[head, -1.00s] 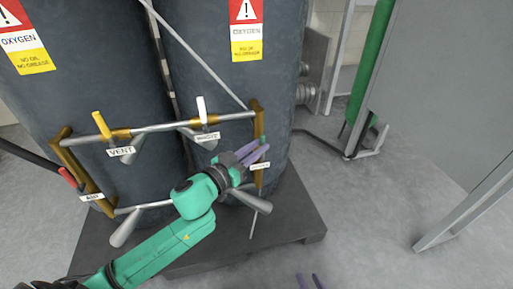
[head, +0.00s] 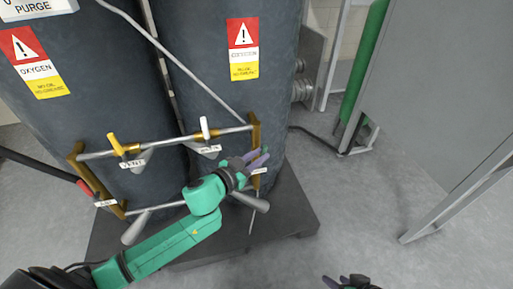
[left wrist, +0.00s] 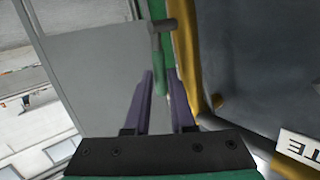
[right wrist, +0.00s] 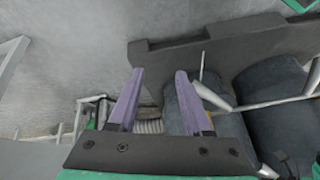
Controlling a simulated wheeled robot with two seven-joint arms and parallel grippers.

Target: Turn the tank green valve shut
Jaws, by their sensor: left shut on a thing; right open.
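The green valve handle (head: 265,150) is at the right end of the pipe frame on the tank (head: 275,105). My left gripper (head: 256,157) reaches it from the left, its purple fingers hiding most of it. In the left wrist view, the green handle (left wrist: 158,52) with a dark end stands at the tips of the fingers (left wrist: 160,75). The gripper is shut on it. My right gripper (head: 343,280) is low in the head view, away from the tank. The right wrist view shows its fingers (right wrist: 158,75) open and empty.
Yellow (head: 116,144), white (head: 204,127) and red (head: 85,188) valve handles sit along the same pipe frame. The tanks stand on a dark pallet (head: 285,225). A grey cabinet (head: 435,100) stands at the right. Floor between pallet and cabinet is clear.

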